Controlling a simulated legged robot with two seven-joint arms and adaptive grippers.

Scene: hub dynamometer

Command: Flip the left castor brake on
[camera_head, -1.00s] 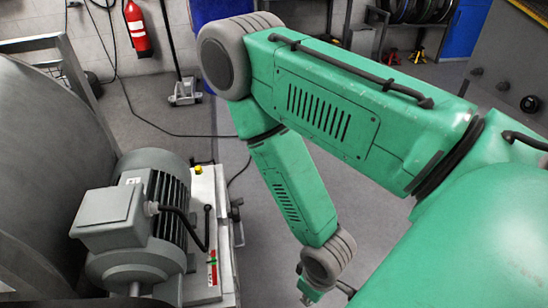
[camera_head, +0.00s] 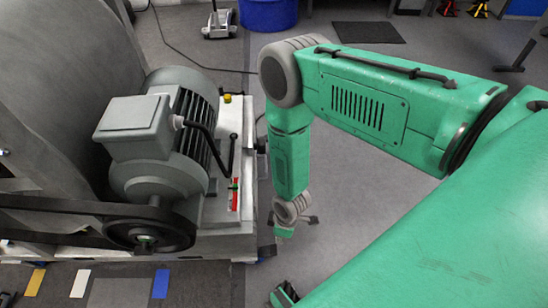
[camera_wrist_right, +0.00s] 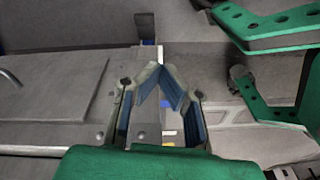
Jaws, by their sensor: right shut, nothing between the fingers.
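In the head view my right arm reaches down beside the dynamometer's base (camera_head: 225,240), and my right gripper (camera_head: 284,234) is small and low next to the base's right corner. In the wrist view the right gripper (camera_wrist_right: 158,70) is shut and empty, its blue-padded fingers meeting at the tips. A dark blue tab on a thin upright (camera_wrist_right: 148,42) stands just beyond the fingertips in the wrist view. I cannot tell whether it belongs to the left castor brake. No castor wheel shows clearly. My left gripper is not seen.
A grey motor (camera_head: 165,130) with a belt pulley (camera_head: 150,230) sits on the base. Green parts with dark holes, seemingly mine, lie close to the right gripper in the wrist view. Open floor (camera_head: 375,180) lies right of the base, with a dark mat (camera_head: 368,32) behind.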

